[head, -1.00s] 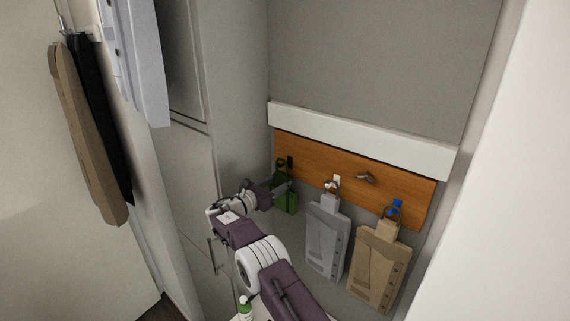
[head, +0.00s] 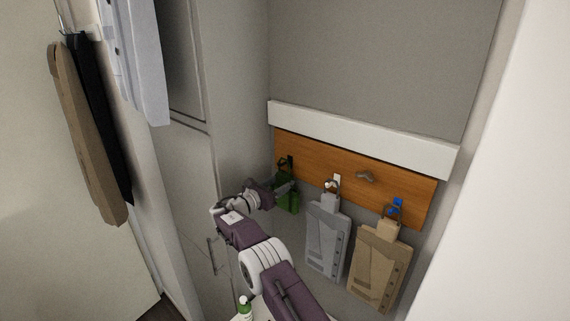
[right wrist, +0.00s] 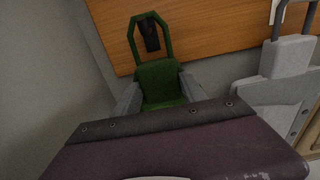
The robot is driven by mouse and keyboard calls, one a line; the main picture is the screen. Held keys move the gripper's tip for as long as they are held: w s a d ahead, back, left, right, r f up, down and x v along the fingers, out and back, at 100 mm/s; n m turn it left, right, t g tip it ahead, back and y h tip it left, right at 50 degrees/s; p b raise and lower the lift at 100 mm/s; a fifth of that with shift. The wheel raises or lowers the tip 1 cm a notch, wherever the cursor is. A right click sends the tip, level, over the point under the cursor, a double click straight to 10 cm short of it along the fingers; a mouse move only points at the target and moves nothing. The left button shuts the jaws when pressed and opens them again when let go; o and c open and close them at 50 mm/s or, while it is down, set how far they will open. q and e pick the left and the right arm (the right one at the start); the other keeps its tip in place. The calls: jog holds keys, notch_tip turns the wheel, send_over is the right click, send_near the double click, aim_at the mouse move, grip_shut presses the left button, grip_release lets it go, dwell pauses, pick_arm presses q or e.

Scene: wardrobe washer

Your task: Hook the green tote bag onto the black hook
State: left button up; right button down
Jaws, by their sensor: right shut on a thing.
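The green tote bag (head: 290,203) is at the left end of the wooden hook board, and its body (right wrist: 162,80) shows in the right wrist view. My right gripper (head: 284,189) is shut on the bag's body, with one grey finger on each side in the wrist view (right wrist: 160,95). The black hook (head: 290,161) is on the board's left end. In the wrist view the hook (right wrist: 150,36) appears inside the bag's handle loop. I cannot tell whether the handle rests on it. My left gripper is not in view.
A grey bag (head: 325,240) hangs at the white hook (head: 337,179). A tan bag (head: 377,268) hangs at the blue hook (head: 398,203). A bare metal hook (head: 365,176) sits between them on the wooden board (head: 310,161). A cabinet wall stands close on the left.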

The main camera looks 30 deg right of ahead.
dwell(0.4)
jog(key=shift+d+f, duration=0.15)
jog(key=shift+f, duration=0.05)
jog(key=shift+f+b, duration=0.15)
jog(key=shift+b, duration=0.25)
dwell(0.3)
jog(key=c, duration=0.6)
grip_release()
jog(key=b+v, duration=0.6)
jog(key=v, duration=0.3)
jog(key=shift+s, duration=0.1)
